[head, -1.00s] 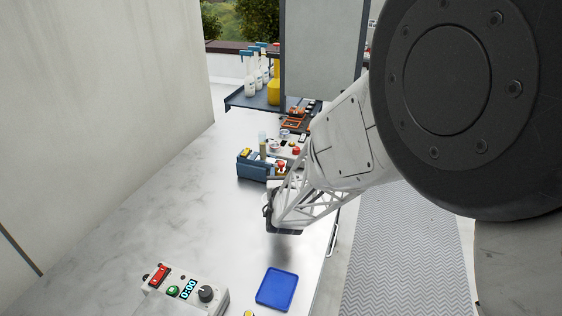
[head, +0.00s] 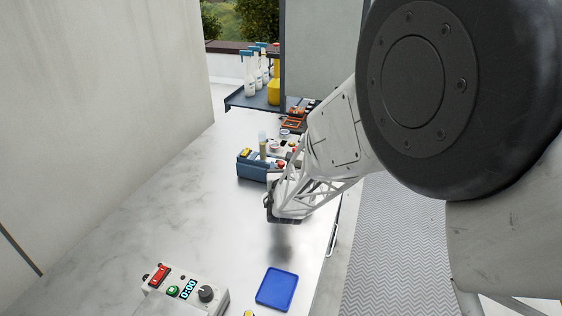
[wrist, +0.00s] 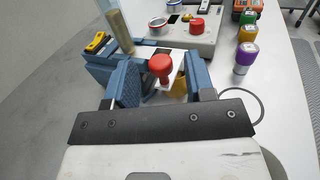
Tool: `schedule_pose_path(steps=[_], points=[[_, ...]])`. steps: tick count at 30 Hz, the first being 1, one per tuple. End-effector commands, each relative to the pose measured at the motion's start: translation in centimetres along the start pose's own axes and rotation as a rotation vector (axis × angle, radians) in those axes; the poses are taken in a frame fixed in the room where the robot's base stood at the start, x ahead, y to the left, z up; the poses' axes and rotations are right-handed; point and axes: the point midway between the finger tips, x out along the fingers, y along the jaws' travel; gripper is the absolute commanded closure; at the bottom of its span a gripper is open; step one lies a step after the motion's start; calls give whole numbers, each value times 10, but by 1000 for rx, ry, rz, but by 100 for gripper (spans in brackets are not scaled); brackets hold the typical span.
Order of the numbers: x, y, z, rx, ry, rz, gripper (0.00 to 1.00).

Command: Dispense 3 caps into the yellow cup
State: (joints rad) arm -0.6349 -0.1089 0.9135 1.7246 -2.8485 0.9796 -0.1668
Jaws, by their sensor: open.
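My gripper (wrist: 161,78) is open, with its two blue-padded fingers spread. Between the fingers, in the wrist view, shows a red rounded knob (wrist: 160,65) on a pale body; I cannot tell whether the fingers touch it. A yellow patch (wrist: 180,86) beside the right finger is mostly hidden and may be the yellow cup. In the head view, my gripper (head: 270,206) is above the bench, in front of a blue holder (head: 248,168). No separate caps can be made out clearly.
The holder carries a yellow-and-black item (wrist: 97,42) and a tall tan tube (wrist: 118,28). A grey device (wrist: 205,38) and a purple-topped bottle (wrist: 246,55) stand beyond. A blue tray (head: 277,288) and control box (head: 186,290) are at the front.

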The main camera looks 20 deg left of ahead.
Motion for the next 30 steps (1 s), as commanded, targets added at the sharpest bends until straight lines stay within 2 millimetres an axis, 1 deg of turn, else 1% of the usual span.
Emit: schedule_pose_path(steps=[3, 10, 15, 24, 25, 26, 30], points=[[14, 0, -1, 0, 2, -1, 50], [34, 0, -1, 0, 1, -1, 50], [40, 0, -1, 0, 1, 0, 50], [41, 0, -1, 0, 1, 0, 50], [41, 0, -1, 0, 1, 0, 52], [41, 0, -1, 0, 1, 0, 57], [41, 0, -1, 0, 1, 0, 78]])
